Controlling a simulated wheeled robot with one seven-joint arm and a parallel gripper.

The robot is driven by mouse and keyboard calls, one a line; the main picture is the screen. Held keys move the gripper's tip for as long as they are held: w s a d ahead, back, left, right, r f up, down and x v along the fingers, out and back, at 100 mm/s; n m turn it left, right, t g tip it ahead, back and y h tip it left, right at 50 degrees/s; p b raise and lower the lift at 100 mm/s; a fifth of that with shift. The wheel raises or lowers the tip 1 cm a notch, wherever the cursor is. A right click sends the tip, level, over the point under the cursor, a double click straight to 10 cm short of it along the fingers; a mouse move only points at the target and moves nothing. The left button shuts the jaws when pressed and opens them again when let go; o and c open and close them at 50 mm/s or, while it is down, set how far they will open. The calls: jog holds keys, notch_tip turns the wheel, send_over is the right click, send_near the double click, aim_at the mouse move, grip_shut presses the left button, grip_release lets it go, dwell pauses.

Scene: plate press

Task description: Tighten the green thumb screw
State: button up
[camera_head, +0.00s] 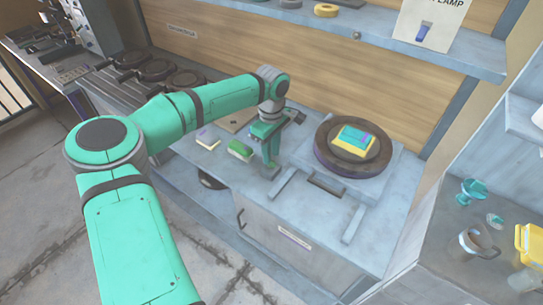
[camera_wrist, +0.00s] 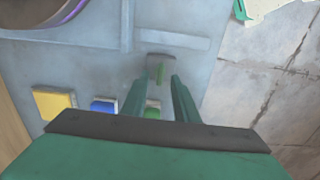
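In the head view my gripper (camera_head: 270,169) is low over the front edge of the bench, and the screw is hidden there or too small to tell.
A green block (camera_head: 240,150) lies left of my gripper. Blue (camera_wrist: 103,106) and yellow (camera_wrist: 53,104) blocks lie in line with it. A round brown press plate (camera_head: 326,155) bearing yellow and teal pieces stands to the right. A shelf (camera_head: 400,45) runs above the bench.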

notch_tip(320, 180, up, 9)
jog(key=shift+f, duration=0.2)
jog(key=shift+d, duration=0.1)
dwell(0.6)
